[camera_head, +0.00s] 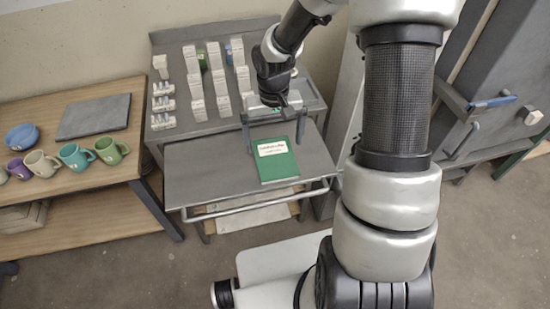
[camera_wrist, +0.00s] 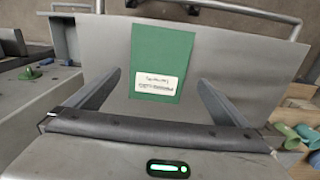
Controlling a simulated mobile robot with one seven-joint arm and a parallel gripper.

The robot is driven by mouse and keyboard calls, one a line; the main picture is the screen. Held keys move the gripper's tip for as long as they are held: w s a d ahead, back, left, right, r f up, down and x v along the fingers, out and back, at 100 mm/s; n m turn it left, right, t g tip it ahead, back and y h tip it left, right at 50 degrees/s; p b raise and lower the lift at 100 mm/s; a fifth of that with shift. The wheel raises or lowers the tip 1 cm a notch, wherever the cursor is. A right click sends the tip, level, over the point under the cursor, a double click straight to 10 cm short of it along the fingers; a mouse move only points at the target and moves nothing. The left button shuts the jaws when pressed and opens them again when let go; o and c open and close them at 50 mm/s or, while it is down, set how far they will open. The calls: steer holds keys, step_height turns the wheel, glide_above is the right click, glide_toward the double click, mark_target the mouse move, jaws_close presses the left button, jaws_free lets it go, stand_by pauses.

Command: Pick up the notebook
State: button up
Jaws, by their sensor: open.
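The notebook (camera_head: 278,163) is green with a white label and lies flat on a grey metal cart top (camera_head: 202,178). In the wrist view the notebook (camera_wrist: 163,50) lies beyond and between my fingers, its label facing up and upside down. My gripper (camera_head: 272,143) is above the far end of the notebook, fingers pointing down. In the wrist view my gripper (camera_wrist: 160,78) is open and empty, with its two fingers spread wider than the notebook. Whether the fingertips touch the cart top, I cannot tell.
Behind the cart, a raised grey shelf (camera_head: 160,138) holds rows of white boxes (camera_head: 195,85). A wooden table (camera_head: 60,180) at left carries several mugs (camera_head: 75,157), a blue bowl (camera_head: 22,137) and a grey slab (camera_head: 95,117). A rail (camera_head: 262,210) runs along the cart's front.

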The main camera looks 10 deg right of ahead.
mark_target(275, 157)
steer(key=shift+d+f, duration=0.15)
steer(key=shift+f, duration=2.9)
steer(key=shift+c, duration=0.4)
